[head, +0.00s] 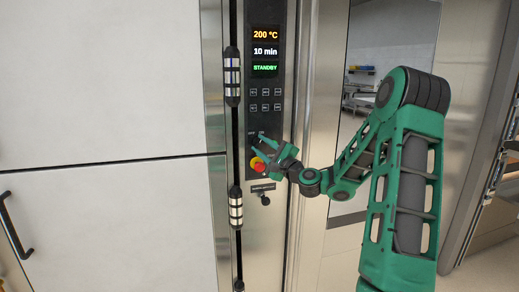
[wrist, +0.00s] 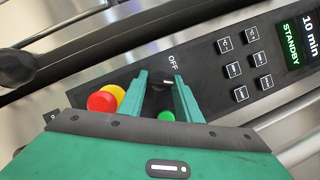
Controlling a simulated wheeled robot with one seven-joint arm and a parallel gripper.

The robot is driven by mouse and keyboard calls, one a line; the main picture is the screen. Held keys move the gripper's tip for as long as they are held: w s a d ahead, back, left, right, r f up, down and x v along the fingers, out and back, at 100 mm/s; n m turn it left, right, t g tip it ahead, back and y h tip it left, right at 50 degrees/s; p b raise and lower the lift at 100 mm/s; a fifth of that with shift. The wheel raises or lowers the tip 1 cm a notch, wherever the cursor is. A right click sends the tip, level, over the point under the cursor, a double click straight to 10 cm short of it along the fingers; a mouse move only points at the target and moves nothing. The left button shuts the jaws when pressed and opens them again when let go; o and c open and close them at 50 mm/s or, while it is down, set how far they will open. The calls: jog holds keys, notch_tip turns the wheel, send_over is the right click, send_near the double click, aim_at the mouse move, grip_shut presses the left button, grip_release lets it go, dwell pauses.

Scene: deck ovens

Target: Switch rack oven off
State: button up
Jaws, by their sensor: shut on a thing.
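The rack oven's dark control panel (head: 265,95) stands upright in the middle of the head view. Its display (head: 265,50) reads 200 °C, 10 min and STANDBY. My gripper (head: 262,146) is at the lower part of the panel, just above the red emergency button (head: 257,164). In the wrist view my gripper (wrist: 160,88) has its two green fingers on either side of a dark switch knob (wrist: 157,98) and is shut on it. The OFF label shows just beyond the fingertips. The fingers hide much of the knob, and its exact setting is unclear.
The red button on its yellow base (wrist: 104,101) is close beside one finger. A green button (wrist: 167,116) shows between the fingers. Several small keys (head: 265,100) sit above. White oven doors (head: 110,90) lie left, and a doorway is on the right.

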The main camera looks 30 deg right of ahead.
jog(key=shift+f, duration=0.1)
jog(key=n+g, duration=0.1)
jog(key=n, duration=0.2)
jog(key=n+g, duration=0.1)
jog(key=n, duration=0.2)
jog(key=shift+r+n, duration=0.2)
jog(key=shift+n, duration=0.1)
jog(key=n+g, duration=0.2)
jog(key=n, duration=0.2)
jog(key=shift+s+n+g, duration=0.1)
jog(key=shift+n+g, duration=0.2)
dwell(0.4)
jog(key=o, duration=1)
jog(key=shift+o, duration=0.2)
jog(key=shift+r, duration=0.15)
jog(key=shift+h, duration=0.3)
jog(key=shift+s+r, duration=0.15)
jog(key=shift+s, duration=0.25)
jog(key=v, duration=0.9)
jog(key=shift+s, duration=0.35)
